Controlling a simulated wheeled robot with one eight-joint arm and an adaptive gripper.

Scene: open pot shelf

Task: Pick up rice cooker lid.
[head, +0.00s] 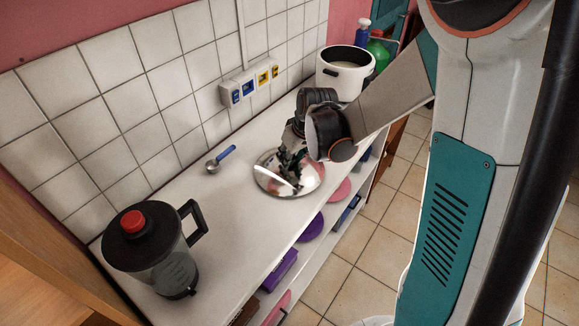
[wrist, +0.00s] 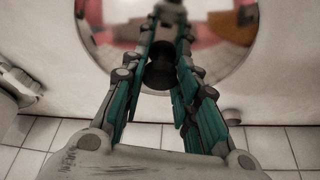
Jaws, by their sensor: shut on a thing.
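The rice cooker lid (head: 270,183) is a round, shiny metal disc on the white counter, near its front edge. In the wrist view the lid (wrist: 215,70) fills the upper middle and mirrors red and orange patches. My gripper (head: 289,160) is over the lid from above. In the wrist view my gripper (wrist: 162,65) has its teal-sided fingers closed on the lid's dark knob (wrist: 160,72). I cannot tell whether the lid touches the counter or is slightly raised.
A blender jug (head: 150,250) with a red cap stands at the counter's near left. A blue-handled scoop (head: 221,159) lies left of the lid. A white rice cooker pot (head: 344,76) stands at the far end. Tiled wall with sockets (head: 250,84) runs behind. Purple items sit on the shelf below.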

